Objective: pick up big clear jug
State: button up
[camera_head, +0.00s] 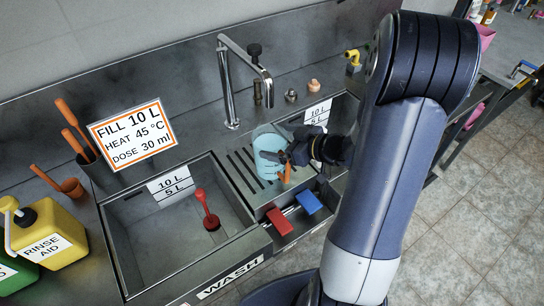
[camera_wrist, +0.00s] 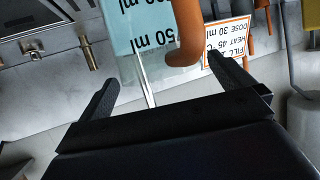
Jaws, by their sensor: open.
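The big clear jug (camera_head: 266,142) has a light-blue tint and an orange handle (camera_head: 286,174). It stands upright on the ribbed drainboard between the two sinks. My gripper (camera_head: 292,156) is at the jug's right side, close to the handle, with its fingers partly overlapping the jug in the head view. In the wrist view the jug (camera_wrist: 138,45), with black ml marks, and its handle (camera_wrist: 187,30) lie ahead between the open fingers of my gripper (camera_wrist: 160,72). The handle is not clamped. Whether a finger touches the jug, I cannot tell.
A tall faucet (camera_head: 228,80) rises behind the jug. A sink (camera_head: 165,235) holding a red ladle (camera_head: 207,210) lies to the left. Red (camera_head: 279,221) and blue (camera_head: 308,201) blocks sit in front. A yellow rinse-aid container (camera_head: 48,238) stands far left.

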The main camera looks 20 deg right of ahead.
jog(key=shift+x, duration=1.55)
jog(key=shift+r, duration=0.1)
jog(key=c, duration=1.8)
jog(key=shift+w+d+r, duration=0.1)
jog(key=shift+c, duration=0.2)
